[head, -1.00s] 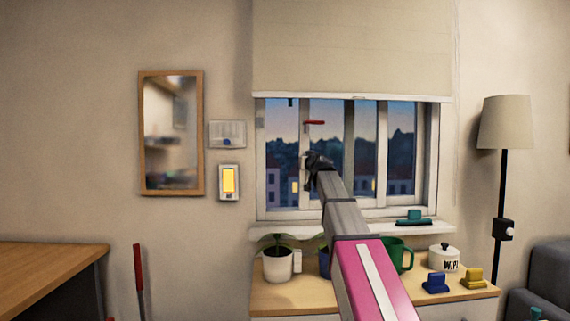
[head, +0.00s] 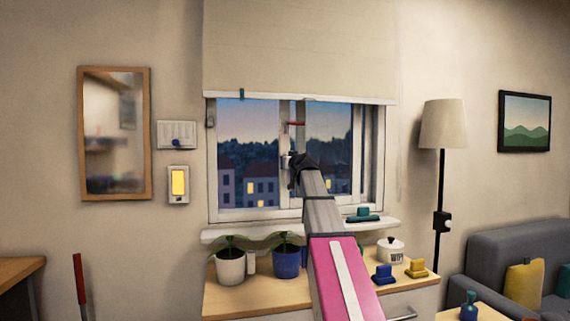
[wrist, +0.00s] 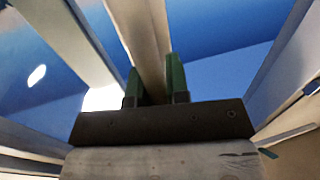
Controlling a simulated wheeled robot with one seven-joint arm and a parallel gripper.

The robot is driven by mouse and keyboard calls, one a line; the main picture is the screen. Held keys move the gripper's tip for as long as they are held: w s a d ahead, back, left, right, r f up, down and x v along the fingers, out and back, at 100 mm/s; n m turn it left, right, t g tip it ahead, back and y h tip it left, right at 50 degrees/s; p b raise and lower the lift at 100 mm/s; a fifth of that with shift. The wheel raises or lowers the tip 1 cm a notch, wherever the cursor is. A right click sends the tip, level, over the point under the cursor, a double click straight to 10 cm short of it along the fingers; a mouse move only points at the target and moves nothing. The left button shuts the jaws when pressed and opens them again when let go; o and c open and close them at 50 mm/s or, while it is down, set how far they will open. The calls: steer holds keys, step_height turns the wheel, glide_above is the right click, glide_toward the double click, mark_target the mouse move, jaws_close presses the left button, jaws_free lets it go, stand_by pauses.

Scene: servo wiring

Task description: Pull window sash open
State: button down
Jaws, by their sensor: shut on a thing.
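The window (head: 213,170) is in the head view, under a half-lowered blind. Its sash (head: 300,110) stands right of the middle, with a red lever (head: 295,123) high on its upright. A wide clear opening lies to its left. My gripper (head: 294,163) is at the sash's left upright, below the lever, and hides part of it. In the wrist view, the green fingers of my gripper (wrist: 154,82) are shut on a pale bar of the sash (wrist: 148,35). Whether this bar is a handle or the upright itself, I cannot tell.
A teal item (head: 363,214) lies on the sill. A floor lamp (head: 440,190) stands at right.

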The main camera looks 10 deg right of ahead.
steer(key=c, duration=1.1)
jaws_free()
steer(key=s+d, duration=0.2)
steer(key=s, duration=0.8)
steer(key=shift+s, duration=0.35)
